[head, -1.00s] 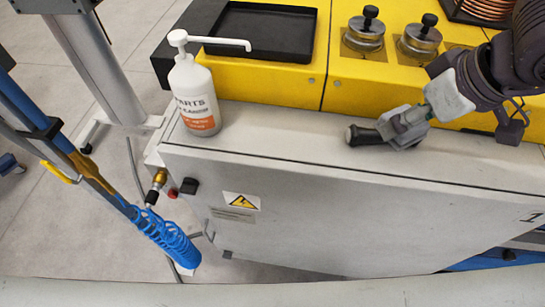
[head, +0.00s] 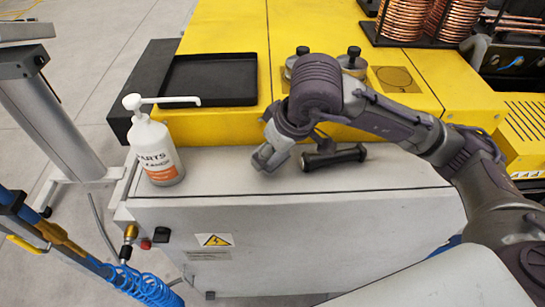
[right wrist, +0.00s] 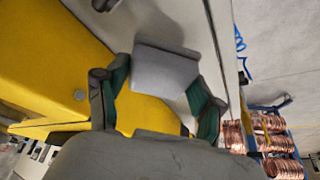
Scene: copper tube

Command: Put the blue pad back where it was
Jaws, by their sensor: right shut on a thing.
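No clearly blue pad shows. My right gripper (right wrist: 160,90) has green-lined fingers on both sides of a flat grey block (right wrist: 165,68), the thing it is shut on. In the head view the right gripper (head: 277,145) reaches over the grey cabinet top, with the block (head: 268,158) at its tip, left of a black-handled tool (head: 335,157). I cannot tell whether the block touches the top. My left gripper is not in view.
A white pump bottle (head: 157,145) stands on the cabinet top (head: 225,180) at the left. Behind are an empty black tray (head: 210,80) and a knobbed weight (head: 352,63) on a yellow surface. Copper coils (head: 402,18) stand at the back right. The top between bottle and gripper is clear.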

